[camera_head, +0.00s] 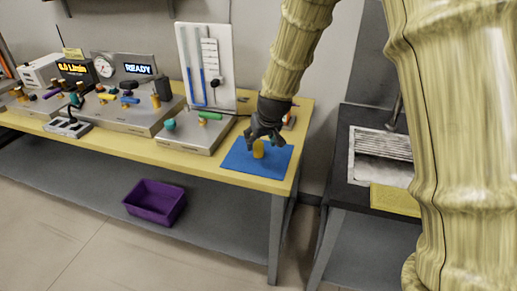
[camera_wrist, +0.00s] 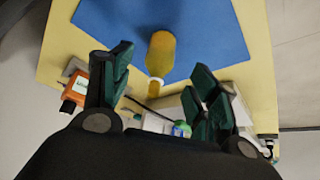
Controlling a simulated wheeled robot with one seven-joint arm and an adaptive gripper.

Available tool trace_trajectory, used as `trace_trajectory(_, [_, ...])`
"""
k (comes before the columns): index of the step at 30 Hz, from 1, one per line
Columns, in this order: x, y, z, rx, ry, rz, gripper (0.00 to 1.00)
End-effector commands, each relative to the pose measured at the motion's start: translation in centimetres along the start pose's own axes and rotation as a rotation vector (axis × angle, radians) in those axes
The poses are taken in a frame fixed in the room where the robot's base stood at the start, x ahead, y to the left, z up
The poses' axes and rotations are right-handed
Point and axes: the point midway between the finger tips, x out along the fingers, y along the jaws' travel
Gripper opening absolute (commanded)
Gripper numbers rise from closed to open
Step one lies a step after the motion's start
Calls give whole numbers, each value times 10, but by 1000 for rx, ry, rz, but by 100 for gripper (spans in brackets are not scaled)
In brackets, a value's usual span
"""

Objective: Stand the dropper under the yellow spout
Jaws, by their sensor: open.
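A small amber bottle with a pale neck, which looks like the dropper (camera_head: 258,149), is on the blue mat (camera_head: 236,161) at the right end of the bench. In the wrist view the dropper (camera_wrist: 160,55) lies in line with the gap between my fingers. My gripper (camera_head: 263,138) is open just above and around it; the wrist view shows both green-padded fingers (camera_wrist: 160,66) spread apart. I cannot tell whether they touch it. Several small amber fittings show on the panels at left, such as one (camera_head: 155,101); I cannot tell which is the yellow spout.
Instrument panels (camera_head: 130,115) with gauges and a READY display fill the bench's left part. A white flow board (camera_head: 187,42) stands behind. A purple bin (camera_head: 155,190) sits on the lower shelf. A dark sink unit (camera_head: 350,180) stands at right.

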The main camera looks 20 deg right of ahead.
Motion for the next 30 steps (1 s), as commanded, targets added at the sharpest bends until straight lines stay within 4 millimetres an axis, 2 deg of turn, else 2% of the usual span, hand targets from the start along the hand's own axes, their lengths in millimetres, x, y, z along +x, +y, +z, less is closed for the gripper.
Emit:
trace_trajectory(10, [18,0,2,2,-2,0,60])
trace_trajectory(21, [56,2,3,2,0,0,60])
trace_trajectory(30, [62,2,3,1,1,0,60])
